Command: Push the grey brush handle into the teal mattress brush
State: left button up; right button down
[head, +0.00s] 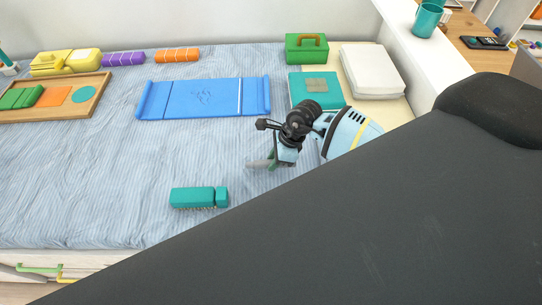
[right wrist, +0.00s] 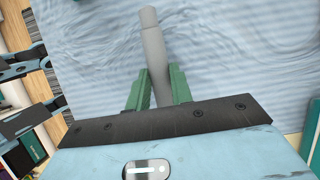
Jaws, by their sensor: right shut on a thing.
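The teal mattress brush (head: 192,197) lies on the striped bed in the head view, bristles down, with a separate-looking block at its right end. My right gripper (head: 270,160) is above and to the right of the brush, apart from it. In the right wrist view my right gripper (right wrist: 160,78) has its green fingers shut on the grey brush handle (right wrist: 152,38). The handle's free end sticks out past the fingertips over the bed cover. In the head view only a small bit of the handle (head: 257,164) shows, pointing left. My left gripper is not clearly seen in either view.
A blue folded board (head: 204,98) lies behind on the bed. A wooden tray (head: 60,113) stands at left, with a teal box (head: 303,88) and white box (head: 371,70) at back right. My dark body part covers the lower right. Bed around the brush is clear.

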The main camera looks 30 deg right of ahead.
jog(key=s, duration=0.3)
jog(key=s+d, duration=0.1)
jog(key=s, duration=0.3)
jog(key=s+r+p, duration=0.1)
jog(key=s, duration=0.2)
jog(key=shift+s+d, duration=0.3)
jog(key=shift+s, duration=0.05)
jog(key=shift+s+d+r, duration=0.1)
jog(key=shift+s+r, duration=0.05)
jog(key=shift+s, duration=0.65)
